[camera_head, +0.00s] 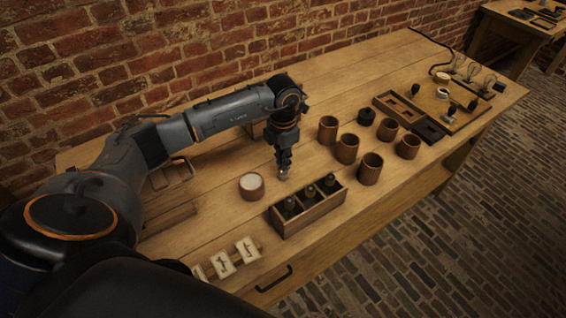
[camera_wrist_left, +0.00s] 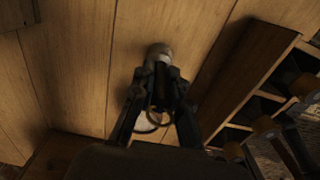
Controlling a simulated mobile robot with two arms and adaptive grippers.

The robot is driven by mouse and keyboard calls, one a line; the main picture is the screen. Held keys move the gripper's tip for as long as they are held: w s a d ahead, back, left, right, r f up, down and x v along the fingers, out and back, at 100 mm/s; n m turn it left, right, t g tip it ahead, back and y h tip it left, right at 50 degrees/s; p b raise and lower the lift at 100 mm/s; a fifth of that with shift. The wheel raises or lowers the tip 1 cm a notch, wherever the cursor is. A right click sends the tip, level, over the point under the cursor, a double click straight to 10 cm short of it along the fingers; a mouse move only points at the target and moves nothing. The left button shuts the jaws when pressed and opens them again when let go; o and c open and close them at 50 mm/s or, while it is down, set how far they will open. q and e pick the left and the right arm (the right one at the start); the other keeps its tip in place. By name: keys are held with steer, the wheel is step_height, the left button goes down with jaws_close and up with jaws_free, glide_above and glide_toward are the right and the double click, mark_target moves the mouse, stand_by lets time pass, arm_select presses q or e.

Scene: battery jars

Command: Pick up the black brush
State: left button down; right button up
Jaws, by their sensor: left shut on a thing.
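My left gripper (camera_head: 283,170) hangs over the table beside the wooden box, its fingers pointing down. In the left wrist view the fingers (camera_wrist_left: 160,85) are closed around a slim dark thing with a pale, rounded end (camera_wrist_left: 158,52). It appears to be the black brush, but the fingers hide most of it. In the head view only a small pale tip shows below the fingers. I cannot tell whether it touches the table. My right gripper is not in view.
The wooden box (camera_head: 312,215) with dark upright items stands just right of the gripper. A round pot with a pale top (camera_head: 251,186) is close on the left. Several brown jars (camera_head: 347,148) stand to the right. Cards (camera_head: 247,249) lie near the front edge.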

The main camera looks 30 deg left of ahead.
mark_target(282, 152)
arm_select(q)
steer(key=shift+r, duration=0.35)
steer(key=r, duration=0.1)
steer(key=r+b, duration=0.1)
steer(key=shift+s+r, duration=0.2)
steer(key=shift+r, duration=0.15)
steer(key=s+d+r+b, duration=0.3)
steer(key=s+r, duration=0.6)
steer(key=s, duration=0.4)
steer(key=shift+d+r, duration=0.15)
steer(key=shift+d, duration=0.05)
steer(key=shift+s, duration=0.1)
